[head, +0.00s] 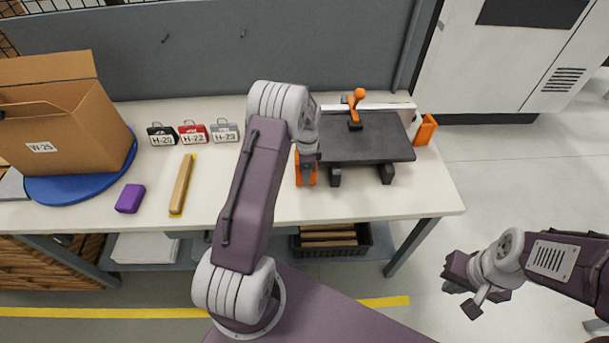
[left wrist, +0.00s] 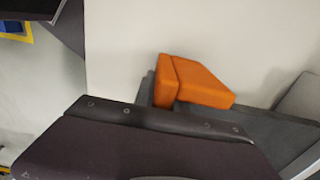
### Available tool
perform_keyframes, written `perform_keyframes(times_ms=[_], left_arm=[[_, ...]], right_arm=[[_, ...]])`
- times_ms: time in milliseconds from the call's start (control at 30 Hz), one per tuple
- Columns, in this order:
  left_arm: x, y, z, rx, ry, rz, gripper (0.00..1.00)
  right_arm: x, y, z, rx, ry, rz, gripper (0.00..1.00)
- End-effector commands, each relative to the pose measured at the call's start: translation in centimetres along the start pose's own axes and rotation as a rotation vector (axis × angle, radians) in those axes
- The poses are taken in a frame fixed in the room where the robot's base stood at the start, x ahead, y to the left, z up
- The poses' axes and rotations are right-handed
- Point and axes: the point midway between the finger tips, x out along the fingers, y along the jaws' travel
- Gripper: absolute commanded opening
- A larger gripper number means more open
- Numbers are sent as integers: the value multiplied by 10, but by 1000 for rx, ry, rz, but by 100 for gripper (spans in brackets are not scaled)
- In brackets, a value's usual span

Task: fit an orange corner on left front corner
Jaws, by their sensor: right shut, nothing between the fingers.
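The dark grey board (head: 365,137) lies raised on dark blocks at the right half of the table. An orange corner (head: 299,172) is at its left front corner, partly hidden behind my left gripper (head: 307,172). In the left wrist view the orange corner (left wrist: 195,82) lies against the edge of a grey slab (left wrist: 262,128). The dark body of my gripper covers the bottom of that view, and its fingertips are hidden, so I cannot tell whether it grips the corner. My right gripper (head: 463,279) is shut and empty, out over the floor at the right.
An orange clamp (head: 355,108) stands on the board's back part. Another orange piece (head: 425,130) stands to its right. A cardboard box (head: 62,120), small labelled cases (head: 193,133), a purple block (head: 130,198) and a wooden strip (head: 181,185) occupy the table's left.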

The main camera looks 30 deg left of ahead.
Motion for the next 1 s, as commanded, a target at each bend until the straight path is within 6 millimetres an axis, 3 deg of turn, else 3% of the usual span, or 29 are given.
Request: perform_keyframes(times_ms=[33, 233, 600, 1000], left_arm=[[-6, -11, -4, 1, 13, -36, 40], [-18, -11, -4, 1, 14, -40, 41], [-89, 0, 1, -1, 9, -26, 41], [-96, 3, 2, 0, 5, -15, 41]], right_arm=[[0, 0, 0, 0, 0, 0, 0], [2, 0, 0, 0, 0, 0, 0], [9, 0, 1, 0, 0, 0, 0], [9, 0, 1, 0, 0, 0, 0]])
